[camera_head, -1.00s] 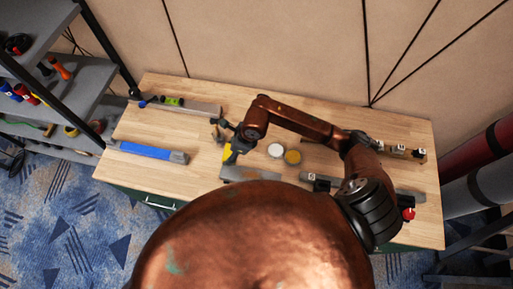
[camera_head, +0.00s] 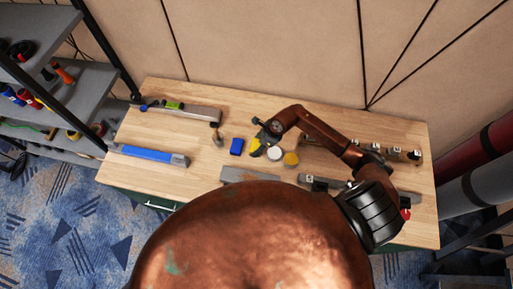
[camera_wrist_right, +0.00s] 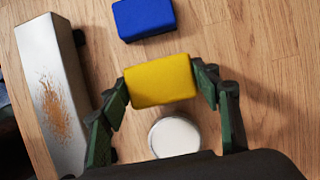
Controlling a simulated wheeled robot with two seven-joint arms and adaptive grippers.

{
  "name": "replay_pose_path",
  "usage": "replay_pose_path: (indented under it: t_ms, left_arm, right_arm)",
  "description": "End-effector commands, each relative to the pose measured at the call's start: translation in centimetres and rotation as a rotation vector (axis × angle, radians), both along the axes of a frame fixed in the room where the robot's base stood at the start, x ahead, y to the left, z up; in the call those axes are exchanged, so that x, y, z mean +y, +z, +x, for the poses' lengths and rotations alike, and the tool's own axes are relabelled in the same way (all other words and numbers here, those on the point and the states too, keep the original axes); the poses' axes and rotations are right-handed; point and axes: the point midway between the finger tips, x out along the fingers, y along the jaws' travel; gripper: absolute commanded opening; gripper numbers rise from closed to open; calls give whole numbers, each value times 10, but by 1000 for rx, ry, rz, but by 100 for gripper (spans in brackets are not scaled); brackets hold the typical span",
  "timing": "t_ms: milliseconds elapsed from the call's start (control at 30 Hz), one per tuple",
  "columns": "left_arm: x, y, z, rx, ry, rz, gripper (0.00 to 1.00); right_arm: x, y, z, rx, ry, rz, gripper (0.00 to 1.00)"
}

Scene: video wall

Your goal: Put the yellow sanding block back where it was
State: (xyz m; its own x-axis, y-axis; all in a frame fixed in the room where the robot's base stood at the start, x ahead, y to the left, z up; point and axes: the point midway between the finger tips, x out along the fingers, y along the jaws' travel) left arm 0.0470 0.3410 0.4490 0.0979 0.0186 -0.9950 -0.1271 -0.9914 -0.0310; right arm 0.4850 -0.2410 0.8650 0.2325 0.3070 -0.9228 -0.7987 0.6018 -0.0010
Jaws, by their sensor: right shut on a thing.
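The yellow sanding block (camera_wrist_right: 160,81) is held between the two fingers of my right gripper (camera_wrist_right: 161,84) in the right wrist view. In the head view the block (camera_head: 255,149) shows below my right gripper (camera_head: 260,142), close to the white round tin (camera_head: 273,153). A blue block (camera_head: 236,146) lies on the table to the left of it; it also shows in the wrist view (camera_wrist_right: 143,18), apart from the yellow one. How high the yellow block is above the table is hard to tell. My left gripper is not in view.
A yellow round tin (camera_head: 291,159) stands right of the white one. A grey bar (camera_head: 250,175) lies at the front of the wooden table (camera_head: 205,170). A blue-and-grey bar (camera_head: 148,155) lies at the left. The table is clear between the blue-and-grey bar and the blue block.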

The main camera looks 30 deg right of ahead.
Motion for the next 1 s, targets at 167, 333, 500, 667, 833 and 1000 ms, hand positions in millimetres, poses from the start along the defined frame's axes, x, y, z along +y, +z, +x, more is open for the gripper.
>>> replay_pose_path:
  t_ms: [167,333,500,667,833,1000]
  left_arm:
    - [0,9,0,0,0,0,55]
    - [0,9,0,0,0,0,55]
    - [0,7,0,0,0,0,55]
    - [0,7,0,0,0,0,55]
    - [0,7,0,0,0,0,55]
    - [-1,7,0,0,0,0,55]
  right_arm:
    - [3,-22,-1,3,-1,4,34]
    - [2,-27,-1,1,1,2,34]
    - [2,-28,-1,1,1,1,34]
    - [2,-29,-1,2,1,2,65]
    - [3,-28,-1,2,1,2,75]
    - [3,-28,-1,2,1,2,75]
